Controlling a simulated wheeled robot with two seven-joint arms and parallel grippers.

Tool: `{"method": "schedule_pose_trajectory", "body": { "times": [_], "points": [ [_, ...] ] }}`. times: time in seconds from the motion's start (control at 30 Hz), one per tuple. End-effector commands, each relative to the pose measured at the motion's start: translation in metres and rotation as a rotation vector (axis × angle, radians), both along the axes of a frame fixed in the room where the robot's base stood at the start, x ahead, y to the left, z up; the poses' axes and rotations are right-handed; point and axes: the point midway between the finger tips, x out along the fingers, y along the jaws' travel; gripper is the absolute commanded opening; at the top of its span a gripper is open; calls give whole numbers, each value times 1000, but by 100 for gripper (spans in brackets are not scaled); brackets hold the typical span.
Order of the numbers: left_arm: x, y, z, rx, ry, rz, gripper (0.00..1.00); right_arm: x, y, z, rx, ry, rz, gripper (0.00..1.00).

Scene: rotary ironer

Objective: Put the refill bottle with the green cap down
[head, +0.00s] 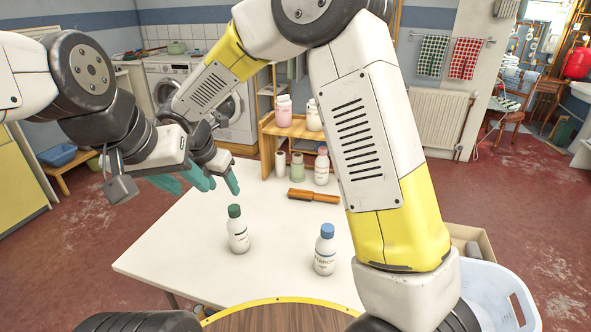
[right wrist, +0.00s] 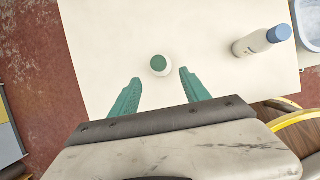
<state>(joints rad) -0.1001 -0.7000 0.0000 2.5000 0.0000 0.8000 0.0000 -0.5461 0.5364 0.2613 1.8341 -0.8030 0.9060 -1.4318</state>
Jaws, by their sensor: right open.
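The white refill bottle with the green cap (head: 237,238) stands upright on the white table (head: 165,255). In the right wrist view I see its green cap (right wrist: 158,63) from almost straight above. My right gripper (head: 220,188) is open, its teal fingers apart and empty. In the head view it hangs above and behind the bottle; in the right wrist view the cap shows just beyond the gap between the fingertips (right wrist: 160,75). My left gripper (head: 167,184) is beside it at the left, partly hidden and overlapping it in view, so its opening cannot be told.
A blue-capped bottle (head: 325,252) stands to the right, also in the right wrist view (right wrist: 262,41). A white basket (head: 497,297) is at the right. The table's left part is clear.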

Motion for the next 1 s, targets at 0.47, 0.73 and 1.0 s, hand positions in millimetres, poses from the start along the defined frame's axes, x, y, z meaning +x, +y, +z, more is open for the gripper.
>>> {"method": "schedule_pose_trajectory", "body": {
  "times": [0.47, 0.73, 1.0],
  "points": [
    [0, 0, 0, 0, 0, 0, 36, -80, -193, 121, 575, -109, -1246, 54],
    [0, 0, 0, 0, 0, 0, 36, -165, -259, 146, 1026, -84, -2027, 54],
    [0, 0, 0, 0, 0, 0, 36, -205, -272, 149, 1277, 1, -2404, 54]
  ]
}}
